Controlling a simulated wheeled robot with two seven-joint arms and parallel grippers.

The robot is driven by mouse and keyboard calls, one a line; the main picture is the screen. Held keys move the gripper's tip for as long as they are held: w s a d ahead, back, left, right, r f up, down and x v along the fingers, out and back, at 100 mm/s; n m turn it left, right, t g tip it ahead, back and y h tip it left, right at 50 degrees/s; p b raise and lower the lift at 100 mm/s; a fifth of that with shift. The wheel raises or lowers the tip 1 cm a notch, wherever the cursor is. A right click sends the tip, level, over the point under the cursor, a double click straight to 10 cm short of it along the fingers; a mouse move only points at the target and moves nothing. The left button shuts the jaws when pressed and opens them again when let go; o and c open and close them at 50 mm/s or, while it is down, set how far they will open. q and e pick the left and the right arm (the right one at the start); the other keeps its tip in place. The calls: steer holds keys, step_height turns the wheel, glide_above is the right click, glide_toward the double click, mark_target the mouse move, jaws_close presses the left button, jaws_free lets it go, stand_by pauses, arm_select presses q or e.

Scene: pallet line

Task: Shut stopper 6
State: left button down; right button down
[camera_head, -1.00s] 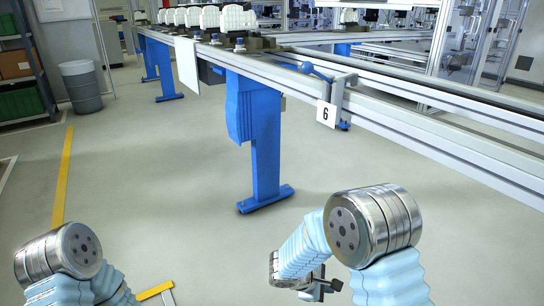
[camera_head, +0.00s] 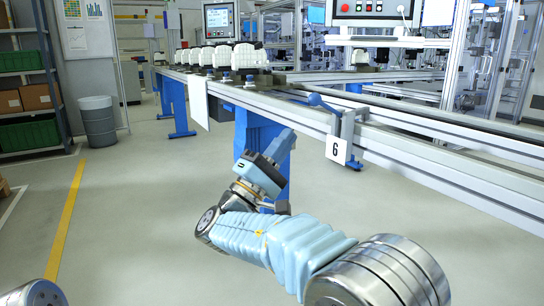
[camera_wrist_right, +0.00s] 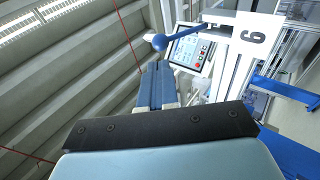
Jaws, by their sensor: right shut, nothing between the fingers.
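Stopper 6 is a bracket on the near rail with a blue lever (camera_head: 325,105). The lever lies roughly along the rail, its ball end toward the left. A white plate (camera_head: 338,150) marked 6 hangs below the bracket. My right gripper (camera_head: 284,141) is shut and empty, below and left of the lever, in front of the rail. The 6 plate (camera_wrist_right: 252,38) is at upper right there. My left gripper is out of view.
The conveyor rail (camera_head: 440,165) runs from back left to front right. White parts on carriers (camera_head: 240,57) stand farther along it. A blank white plate (camera_head: 198,102) hangs from the rail, left of stopper 6. A grey bin (camera_head: 97,121) stands at left. The floor before the rail is clear.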

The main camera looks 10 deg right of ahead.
mark_target(311, 101)
steer(key=p+x, duration=0.1)
steer(key=x, duration=0.6)
steer(key=shift+d+r+m+g+y+p, duration=0.15)
steer(key=shift+r+g+y+p, duration=0.2)
steer(key=shift+r, duration=0.25)
steer(key=shift+d+r+m+g+y+p, duration=0.15)
steer(key=shift+r+g+p, duration=0.1)
steer(key=shift+r+p, duration=0.25)
steer(key=shift+w+a, duration=0.1)
